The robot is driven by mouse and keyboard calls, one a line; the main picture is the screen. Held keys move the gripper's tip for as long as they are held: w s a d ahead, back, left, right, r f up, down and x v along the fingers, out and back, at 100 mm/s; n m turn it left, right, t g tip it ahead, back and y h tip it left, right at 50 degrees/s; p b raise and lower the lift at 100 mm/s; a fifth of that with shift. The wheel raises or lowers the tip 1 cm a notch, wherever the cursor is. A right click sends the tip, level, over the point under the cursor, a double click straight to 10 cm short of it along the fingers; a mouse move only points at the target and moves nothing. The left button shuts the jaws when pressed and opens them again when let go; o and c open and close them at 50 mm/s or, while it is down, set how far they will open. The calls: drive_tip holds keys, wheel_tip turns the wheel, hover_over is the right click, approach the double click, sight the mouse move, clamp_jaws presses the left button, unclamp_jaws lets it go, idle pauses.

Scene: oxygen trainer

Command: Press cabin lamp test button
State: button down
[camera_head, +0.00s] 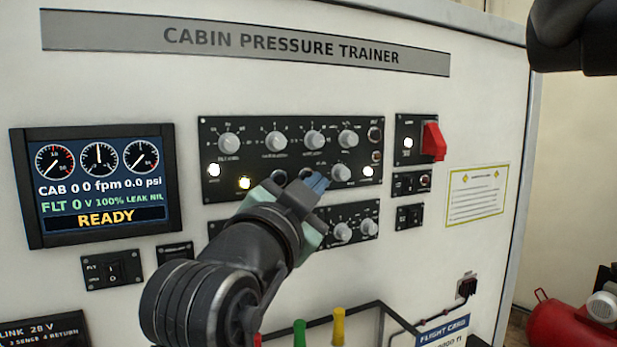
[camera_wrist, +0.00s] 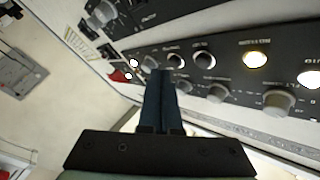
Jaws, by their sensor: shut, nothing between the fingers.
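The main control panel (camera_head: 255,150) is black, with several knobs and round buttons; its labels are too small to read, so I cannot tell which button is the cabin lamp test. Two round buttons in its lower row are dark, and a lit one (camera_head: 244,183) is left of them. My gripper (camera_head: 316,182) is shut and empty, with its blue fingertips in front of the lower row beside the dark buttons. In the wrist view the shut fingers (camera_wrist: 160,78) point at the panel, near a dark button (camera_wrist: 176,61). I cannot tell whether they touch it. My arm hides part of the lower panel.
A display (camera_head: 95,185) reading READY is at the left. A red guarded switch (camera_head: 433,141) sits on a small panel at the right. Yellow (camera_head: 338,325) and green handles stand below. A red tank (camera_head: 570,320) is on the far right.

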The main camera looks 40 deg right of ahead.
drive_tip(key=shift+w+d, duration=0.1)
drive_tip(key=shift+w, duration=0.25)
drive_tip(key=shift+w, duration=0.45)
idle(0.9)
drive_tip(key=shift+s+f+b, duration=0.1)
drive_tip(key=shift+s+b, duration=0.35)
drive_tip(key=shift+s, duration=0.3)
drive_tip(key=shift+s, duration=0.1)
drive_tip(key=shift+s+a+b, duration=0.15)
drive_tip(key=shift+s+a, duration=0.1)
drive_tip(key=shift+s, duration=0.55)
drive_tip(key=shift+s+a+b, duration=0.1)
drive_tip(key=shift+s+a, duration=0.1)
drive_tip(key=shift+s, duration=0.55)
drive_tip(key=shift+s+a+b, duration=0.15)
drive_tip(key=shift+s+a, duration=0.1)
drive_tip(key=shift+s, duration=0.55)
